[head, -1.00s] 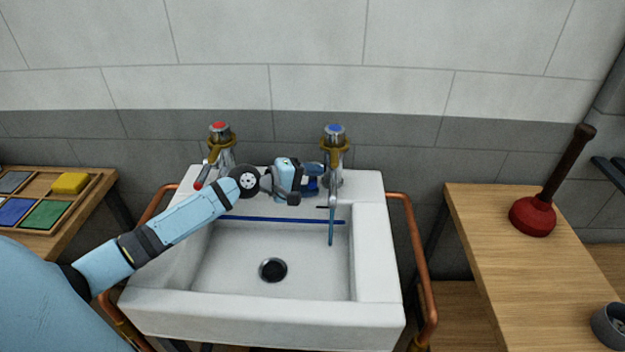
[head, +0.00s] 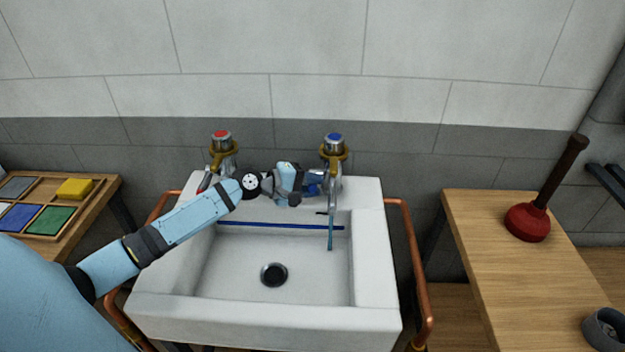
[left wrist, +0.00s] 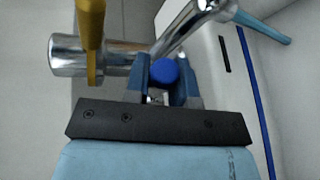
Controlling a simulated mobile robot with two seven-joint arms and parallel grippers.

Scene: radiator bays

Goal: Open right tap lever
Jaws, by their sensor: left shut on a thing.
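The right tap (head: 333,146), chrome with a blue cap and a brass-coloured collar, stands at the back right of the sink. Its lever has a blue rounded end (left wrist: 165,72), seen between my fingers in the left wrist view. My left gripper (head: 316,184) is at this tap's left side, shut on the lever. The fingers hide most of the lever in the head view. A light-blue stream (head: 330,232) hangs below the spout into the basin; it also shows in the left wrist view (left wrist: 262,27). My right gripper is not in view.
The left tap (head: 222,150), with red cap and red-ended lever, stands close behind my left forearm. Copper pipes (head: 423,270) flank the white sink (head: 365,310). A red plunger (head: 528,222) stands on the right wooden table (head: 480,240). A tray with coloured pads (head: 45,220) is at left.

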